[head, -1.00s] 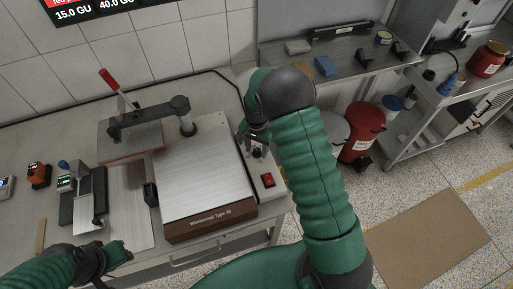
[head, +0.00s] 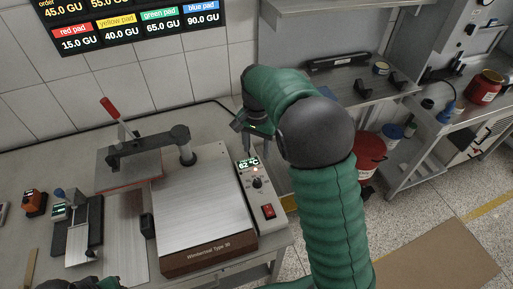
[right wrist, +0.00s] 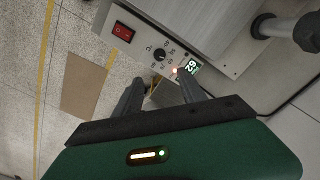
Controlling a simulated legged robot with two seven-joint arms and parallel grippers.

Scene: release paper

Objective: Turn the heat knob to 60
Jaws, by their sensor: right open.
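The heat knob (head: 257,183) is a small black dial on the light control panel (head: 247,200) at the right side of the press. The lit display (head: 248,162) above it reads 62 °C. The knob also shows in the right wrist view (right wrist: 160,54), with number marks around it. My right gripper (head: 246,139) is open and empty, above the panel's far end and apart from the knob. Its two fingers (right wrist: 160,80) show spread in the right wrist view. My left gripper (head: 88,283) is only partly in view at the bottom left edge; its jaws cannot be made out.
A red switch (head: 269,211) sits on the panel in front of the knob. The press has a broad metal plate (head: 203,205) and a raised arm assembly (head: 150,145) behind. A small device (head: 75,235) stands on the bench at left. A red bin (head: 370,155) stands right of the bench.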

